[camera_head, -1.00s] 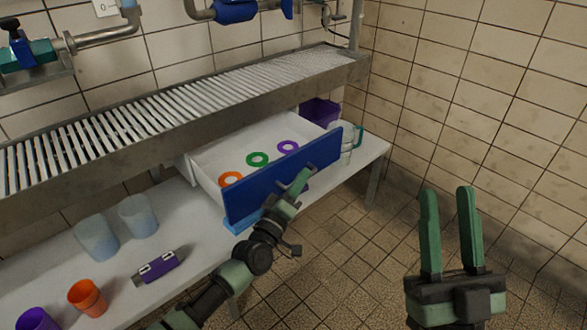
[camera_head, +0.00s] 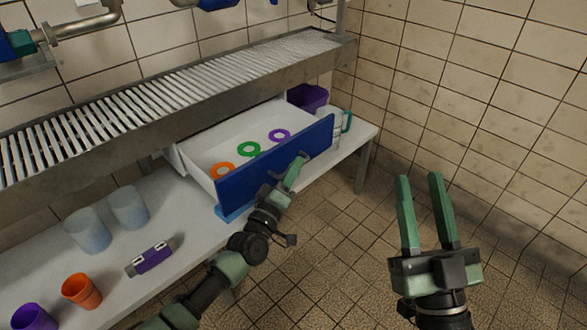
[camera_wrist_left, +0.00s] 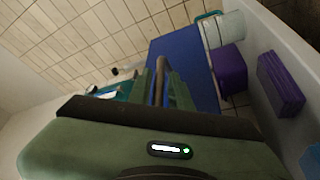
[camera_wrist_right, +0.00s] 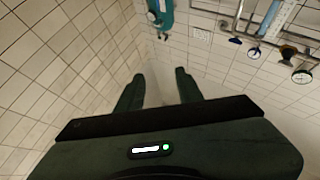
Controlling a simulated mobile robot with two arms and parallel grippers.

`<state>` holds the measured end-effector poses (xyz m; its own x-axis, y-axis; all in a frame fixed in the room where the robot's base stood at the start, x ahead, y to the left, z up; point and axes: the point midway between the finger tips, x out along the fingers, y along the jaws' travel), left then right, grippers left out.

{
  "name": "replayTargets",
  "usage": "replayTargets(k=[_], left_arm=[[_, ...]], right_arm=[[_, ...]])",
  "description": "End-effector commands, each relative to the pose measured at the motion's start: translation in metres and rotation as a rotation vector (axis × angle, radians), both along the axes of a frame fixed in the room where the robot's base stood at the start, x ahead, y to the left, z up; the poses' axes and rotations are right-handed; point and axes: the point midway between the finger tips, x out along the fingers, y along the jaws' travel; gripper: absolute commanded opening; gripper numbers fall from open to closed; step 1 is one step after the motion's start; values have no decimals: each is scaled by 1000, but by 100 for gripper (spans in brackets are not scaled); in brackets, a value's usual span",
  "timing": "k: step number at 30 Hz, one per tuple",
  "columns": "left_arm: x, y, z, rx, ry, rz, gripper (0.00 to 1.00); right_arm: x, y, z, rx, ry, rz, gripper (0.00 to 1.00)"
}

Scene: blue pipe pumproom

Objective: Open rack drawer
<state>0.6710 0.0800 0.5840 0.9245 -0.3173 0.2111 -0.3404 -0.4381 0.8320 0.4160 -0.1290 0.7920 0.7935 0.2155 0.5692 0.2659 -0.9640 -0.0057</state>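The rack drawer, with a blue front (camera_head: 290,155) and white inside (camera_head: 195,150), stands pulled out below the slatted metal rack (camera_head: 190,95). An orange ring (camera_head: 222,171), a green ring (camera_head: 249,149) and a purple ring (camera_head: 279,135) lie in it. My left gripper (camera_head: 297,165) is at the middle of the blue front. In the left wrist view a brownish handle bar (camera_wrist_left: 160,75) lies between its close fingers, and they look shut on it. My right gripper (camera_head: 420,188) is open and empty over the floor; its parted fingers also show in the right wrist view (camera_wrist_right: 158,88).
A purple bin (camera_head: 307,97) and a clear jug (camera_head: 338,125) are behind the drawer's right end. Floor in front is free.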

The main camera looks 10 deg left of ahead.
Motion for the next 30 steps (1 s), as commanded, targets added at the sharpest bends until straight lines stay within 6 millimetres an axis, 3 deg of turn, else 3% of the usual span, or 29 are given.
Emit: replayTargets(k=[5, 18, 30], left_arm=[[-6, 3, -1, 1, 1, 0, 20], [-66, 23, -15, 3, 2, 0, 20], [-72, 25, -17, 0, 0, 0, 20]], right_arm=[[3, 0, -2, -7, 25, -1, 36], [28, -2, -63, -101, 362, -21, 36], [29, -2, -70, -110, 395, -23, 36]])
